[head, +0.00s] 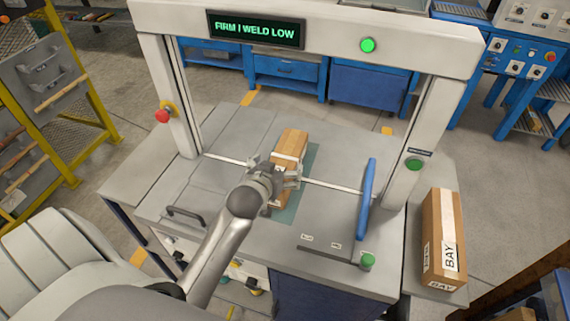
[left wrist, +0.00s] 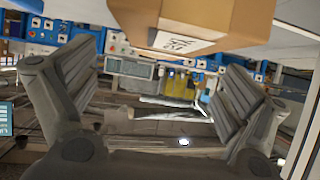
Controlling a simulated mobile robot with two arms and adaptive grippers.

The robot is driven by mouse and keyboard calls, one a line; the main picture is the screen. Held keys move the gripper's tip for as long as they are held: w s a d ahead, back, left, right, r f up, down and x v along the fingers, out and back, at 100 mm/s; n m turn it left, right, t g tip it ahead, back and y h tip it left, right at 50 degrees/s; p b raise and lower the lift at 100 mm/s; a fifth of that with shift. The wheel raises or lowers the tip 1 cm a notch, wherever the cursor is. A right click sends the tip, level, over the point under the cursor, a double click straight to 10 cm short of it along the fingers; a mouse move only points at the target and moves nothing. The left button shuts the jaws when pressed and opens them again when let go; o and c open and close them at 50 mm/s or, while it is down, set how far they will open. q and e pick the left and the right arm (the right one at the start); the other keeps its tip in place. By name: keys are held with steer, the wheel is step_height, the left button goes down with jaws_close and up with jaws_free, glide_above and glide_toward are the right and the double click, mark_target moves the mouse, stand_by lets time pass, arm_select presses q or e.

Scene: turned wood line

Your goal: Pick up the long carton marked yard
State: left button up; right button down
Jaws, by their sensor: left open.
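A long brown carton (head: 291,142) lies on the grey machine table under the arch, partly hidden by my left gripper (head: 277,174). The gripper's fingers are spread at the carton's near part, and I cannot tell whether they touch it. In the left wrist view the open fingers (left wrist: 165,88) have a brown carton (left wrist: 215,15) with a white label at the top of the picture, and no carton shows between the pads. The label's writing is not readable. No carton marked yard can be read. My right gripper is not in view.
A blue paddle-like part (head: 366,198) stands right of the carton. A dark handle (head: 186,213) is at the left. The left tabletop is mostly clear.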

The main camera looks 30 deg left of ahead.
mark_target(283, 160)
arm_select(q)
steer(key=shift+w+a+f, duration=0.1)
steer(key=shift+w+f, duration=0.1)
steer(key=shift+w, duration=0.2)
steer(key=shift+w+f, duration=0.1)
steer(key=shift+w, duration=0.1)
steer(key=shift+w+a+f, duration=0.15)
steer(key=shift+w, duration=0.1)
steer(key=p+x, duration=0.1)
steer(key=x, duration=0.2)
steer(key=shift+w+a+f, duration=0.2)
steer(key=shift+w+a, duration=0.05)
steer(key=shift+w+f, duration=0.25)
steer(key=shift+w, duration=0.15)
steer(key=shift+s, duration=0.1)
steer(key=c, duration=1.6)
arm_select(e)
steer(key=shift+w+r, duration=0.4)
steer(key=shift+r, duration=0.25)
arm_select(q)
steer(key=shift+r, duration=0.15)
steer(key=shift+c, duration=0.2)
